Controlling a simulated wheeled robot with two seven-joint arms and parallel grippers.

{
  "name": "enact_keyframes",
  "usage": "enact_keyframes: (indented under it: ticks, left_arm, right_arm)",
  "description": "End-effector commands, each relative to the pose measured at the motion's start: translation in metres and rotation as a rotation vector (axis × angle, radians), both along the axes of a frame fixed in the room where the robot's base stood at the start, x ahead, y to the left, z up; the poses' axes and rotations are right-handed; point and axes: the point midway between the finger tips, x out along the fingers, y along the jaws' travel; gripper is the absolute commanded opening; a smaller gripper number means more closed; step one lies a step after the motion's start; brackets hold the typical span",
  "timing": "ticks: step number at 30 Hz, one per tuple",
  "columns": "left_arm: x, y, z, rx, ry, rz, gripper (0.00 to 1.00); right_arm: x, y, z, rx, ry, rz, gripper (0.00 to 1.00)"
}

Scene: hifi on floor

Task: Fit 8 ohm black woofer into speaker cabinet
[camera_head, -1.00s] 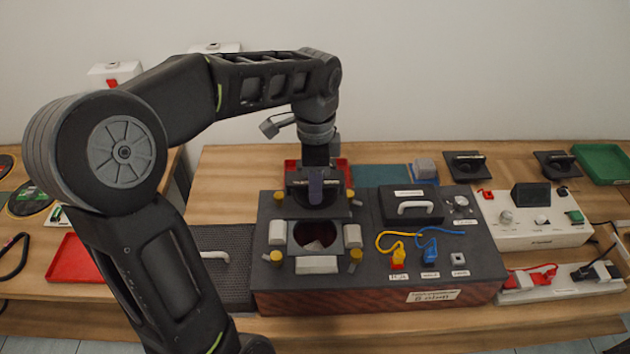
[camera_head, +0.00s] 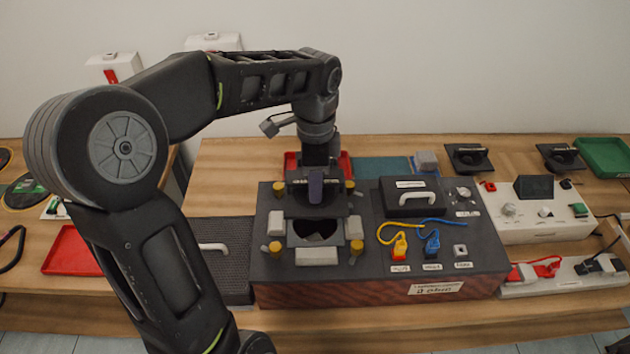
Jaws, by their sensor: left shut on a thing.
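The speaker cabinet (camera_head: 350,291) is a dark box with a reddish-brown front and a label reading 8 ohm. Its top has a dark opening (camera_head: 304,229) framed by pale grey blocks and yellow posts. My left gripper (camera_head: 316,178) reaches down over the back of this opening and is shut on a black woofer (camera_head: 327,211), a dark plate with a handle. The woofer looks to be at the rear of the opening, with the front of the opening uncovered. Whether it touches the cabinet top I cannot tell. My gripper and wrist hide its upper part. My right gripper is out of view.
A black lid with a white handle (camera_head: 410,197) and yellow and blue leads (camera_head: 431,243) lie on the cabinet's right half. Two black handled plates (camera_head: 467,158) (camera_head: 560,157) lie behind right. A white device (camera_head: 533,225) stands right; red trays (camera_head: 72,252) (camera_head: 291,163) lie left and behind.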

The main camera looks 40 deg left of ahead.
Motion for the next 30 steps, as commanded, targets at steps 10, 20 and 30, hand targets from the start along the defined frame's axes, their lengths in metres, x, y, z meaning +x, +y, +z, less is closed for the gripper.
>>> enact_keyframes:
  ticks: [10,20,30]
  left_arm:
    - [0.0002,0.0001,0.0016,0.0,-0.004,0.0,0.0]
    - [-0.0001,0.0,0.0009,0.0,-0.002,0.0,0.52]
    - [-0.0011,0.0002,-0.0008,0.0,0.002,0.0,0.6]
  right_arm:
    - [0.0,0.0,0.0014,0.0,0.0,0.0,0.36]
    - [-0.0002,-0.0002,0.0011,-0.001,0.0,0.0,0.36]
    - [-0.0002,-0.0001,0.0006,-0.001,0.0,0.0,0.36]
